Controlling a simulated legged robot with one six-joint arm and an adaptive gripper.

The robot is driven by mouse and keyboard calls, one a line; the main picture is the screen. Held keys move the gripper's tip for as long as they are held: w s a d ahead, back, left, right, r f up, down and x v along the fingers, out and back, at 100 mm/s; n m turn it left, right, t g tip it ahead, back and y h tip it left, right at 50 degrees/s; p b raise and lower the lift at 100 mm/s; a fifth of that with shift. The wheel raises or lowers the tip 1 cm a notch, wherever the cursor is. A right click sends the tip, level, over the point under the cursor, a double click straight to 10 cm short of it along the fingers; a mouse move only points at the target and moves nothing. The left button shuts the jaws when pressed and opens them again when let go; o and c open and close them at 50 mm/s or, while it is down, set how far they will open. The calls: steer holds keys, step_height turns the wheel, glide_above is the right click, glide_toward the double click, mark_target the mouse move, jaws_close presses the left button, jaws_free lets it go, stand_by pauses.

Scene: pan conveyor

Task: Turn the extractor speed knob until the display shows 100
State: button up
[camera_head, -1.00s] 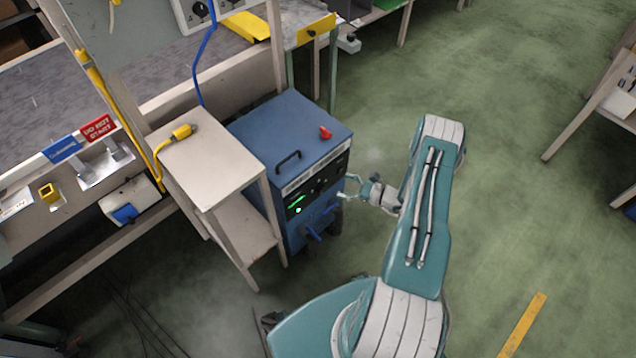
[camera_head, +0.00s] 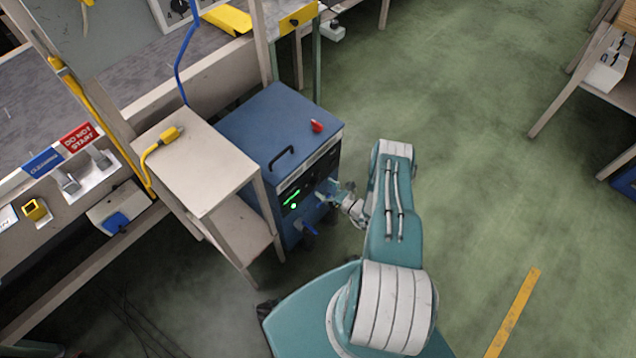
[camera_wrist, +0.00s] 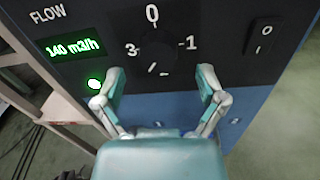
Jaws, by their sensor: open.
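The blue extractor box (camera_head: 262,120) stands on the floor with its black control panel (camera_wrist: 215,35) facing my arm. In the wrist view the round black speed knob (camera_wrist: 157,58) sits below a "0" mark, with "3" at its left and "1" at its right. The green display (camera_wrist: 75,46) at its left reads 140 m3/h. My gripper (camera_wrist: 160,85) is open, its two fingers apart just below the knob on either side. I cannot tell whether they touch the panel. In the head view my gripper (camera_head: 333,194) is close to the panel's front.
A rocker switch (camera_wrist: 263,43) is at the panel's right. A green light (camera_wrist: 95,84) is lit below the display. A small pale table (camera_head: 193,165) stands beside the box, with a yellow plug (camera_head: 170,136) on it.

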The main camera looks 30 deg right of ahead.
mark_target(317, 184)
steer(key=shift+x, duration=1.55)
steer(key=c, duration=1.2)
steer(key=shift+o, duration=0.2)
steer(key=n, duration=1.2)
steer(key=shift+a, duration=0.1)
steer(key=o, duration=1.2)
steer(key=shift+a, duration=0.1)
steer(key=shift+c, duration=0.2)
